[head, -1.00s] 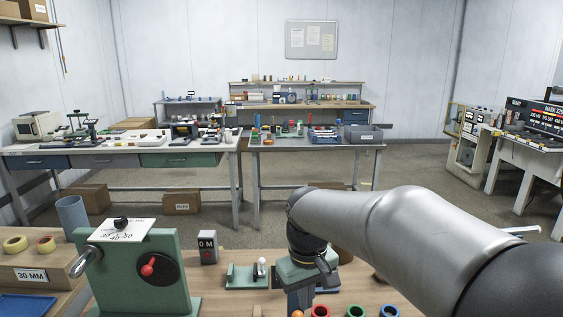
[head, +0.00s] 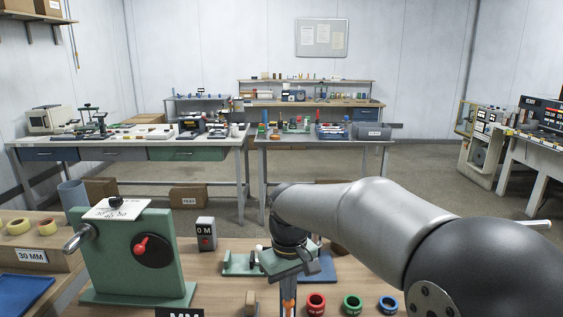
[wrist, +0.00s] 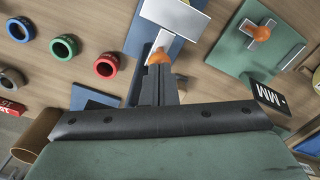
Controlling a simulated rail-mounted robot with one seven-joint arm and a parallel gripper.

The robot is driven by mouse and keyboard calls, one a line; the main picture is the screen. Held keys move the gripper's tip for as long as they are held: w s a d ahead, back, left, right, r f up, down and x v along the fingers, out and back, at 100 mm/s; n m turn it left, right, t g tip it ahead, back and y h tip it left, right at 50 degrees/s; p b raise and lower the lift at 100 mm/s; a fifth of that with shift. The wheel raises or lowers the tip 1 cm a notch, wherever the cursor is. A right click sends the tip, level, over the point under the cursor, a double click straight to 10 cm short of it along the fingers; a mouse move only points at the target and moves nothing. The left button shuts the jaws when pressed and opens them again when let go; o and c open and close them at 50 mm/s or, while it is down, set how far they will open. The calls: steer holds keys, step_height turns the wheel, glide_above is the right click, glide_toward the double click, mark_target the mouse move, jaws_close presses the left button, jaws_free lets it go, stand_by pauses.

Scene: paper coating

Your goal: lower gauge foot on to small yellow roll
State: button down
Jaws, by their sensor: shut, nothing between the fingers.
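Two yellow rolls, a left one (head: 18,226) and a smaller right one (head: 47,228), sit on the wooden 30 MM block in the head view. A green device (head: 120,270) with a scale plate, a black knob and a red lever stands right of them. I cannot tell for sure which part is the gauge foot. My gripper (head: 288,308) is right of the device, pointing down, far from the rolls. In the wrist view, my gripper (wrist: 160,78) is shut and empty, its tips at an orange knob (wrist: 159,56) on a metal plate. Contact is unclear.
Red (head: 316,301), green (head: 352,302) and blue (head: 388,304) rings lie right of my gripper. A green base with a second orange knob (wrist: 261,33) shows in the wrist view.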

stand_by(0.3)
steer(key=shift+f+b, duration=0.7)
steer(key=shift+f, duration=0.35)
steer(key=shift+r, duration=0.15)
step_height(320, 180, up, 4)
steer(key=p, duration=0.3)
steer(key=shift+r+p, duration=0.1)
steer(key=shift+p, duration=0.25)
step_height(320, 180, up, 17)
stand_by(0.3)
